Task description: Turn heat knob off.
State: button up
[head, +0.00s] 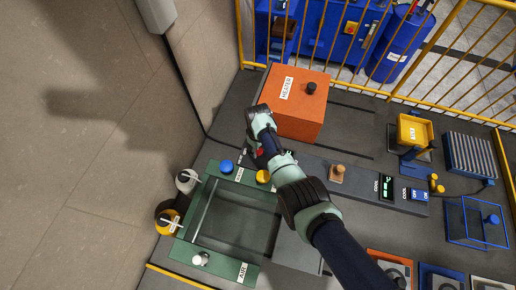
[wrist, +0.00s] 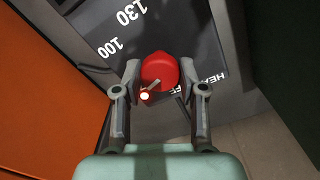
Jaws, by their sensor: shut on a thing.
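The red heat knob (wrist: 158,66) is round and sits on a dark grey dial plate in the wrist view. My gripper (wrist: 160,75) is around it, one finger on each side, shut on the knob. A pale pointer mark on the knob points to the lower left, toward a small glowing dot (wrist: 144,96). The numbers 100 and 130 are printed above left. In the head view the arm largely hides the knob.
The orange heater box (head: 310,100) stands close behind my gripper; its orange side fills the left of the wrist view. A green press frame (head: 205,170) with blue and yellow knobs lies in front. A cool panel (head: 387,188) is to the right. A yellow railing (head: 440,40) runs behind.

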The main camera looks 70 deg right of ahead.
jog(key=n, duration=1.4)
jog(key=shift+n, duration=0.3)
dwell(0.4)
jog(key=o, duration=1.1)
notch_tip(320, 180, up, 12)
